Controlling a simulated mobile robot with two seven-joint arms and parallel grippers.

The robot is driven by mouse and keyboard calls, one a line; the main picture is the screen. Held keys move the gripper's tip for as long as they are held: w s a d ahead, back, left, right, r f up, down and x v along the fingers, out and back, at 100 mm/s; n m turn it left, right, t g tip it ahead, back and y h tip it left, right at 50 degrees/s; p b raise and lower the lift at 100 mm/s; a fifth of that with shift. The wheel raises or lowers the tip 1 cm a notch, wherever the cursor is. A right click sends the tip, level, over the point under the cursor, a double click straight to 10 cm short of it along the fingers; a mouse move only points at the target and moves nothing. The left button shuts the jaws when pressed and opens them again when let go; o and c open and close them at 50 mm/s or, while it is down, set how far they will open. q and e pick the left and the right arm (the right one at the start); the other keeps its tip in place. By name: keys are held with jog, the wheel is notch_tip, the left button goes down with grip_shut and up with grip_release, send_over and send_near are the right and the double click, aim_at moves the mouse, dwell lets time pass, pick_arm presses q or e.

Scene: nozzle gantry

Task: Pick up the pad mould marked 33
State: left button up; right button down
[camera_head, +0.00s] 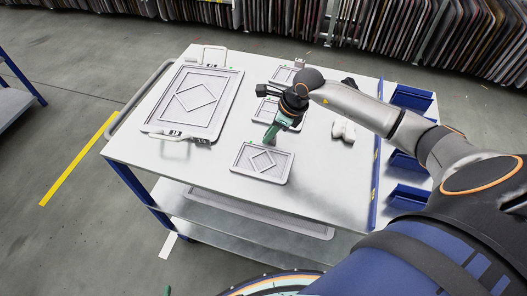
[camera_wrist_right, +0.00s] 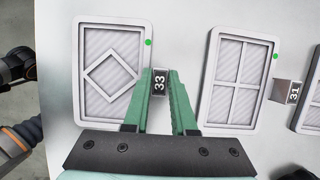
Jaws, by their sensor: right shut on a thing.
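The pad mould marked 33 (camera_head: 262,163) is a small grey framed plate with a diamond pattern, at the near edge of the table top. In the right wrist view the mould (camera_wrist_right: 91,112) is at the left, with a green dot at a corner. Its dark tag reading 33 (camera_wrist_right: 159,82) sits between my green fingers. My right gripper (camera_wrist_right: 160,95) is shut on this tag block at the mould's side. In the head view my right gripper (camera_head: 271,138) reaches down at the mould's far edge. The mould looks flat; I cannot tell whether it touches the table. My left gripper is not seen.
A mould with a cross pattern (camera_wrist_right: 238,82) lies beside it, with tag 31 (camera_wrist_right: 294,92) beyond. A large framed diamond panel (camera_head: 232,92) fills the table's left. A white part (camera_head: 343,131) lies at right, near blue bins (camera_head: 411,97). The table's front right is clear.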

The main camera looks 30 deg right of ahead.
jog(key=shift+w+r, duration=0.1)
jog(key=shift+r, duration=0.05)
dwell(0.7)
jog(key=shift+r, duration=0.2)
jog(key=w+d+r+b, duration=0.3)
jog(key=w+d+r, duration=0.5)
jog(key=d+r, duration=0.2)
notch_tip(320, 180, up, 2)
jog(key=shift+w+d+r, duration=0.2)
jog(key=shift+w+d, duration=0.2)
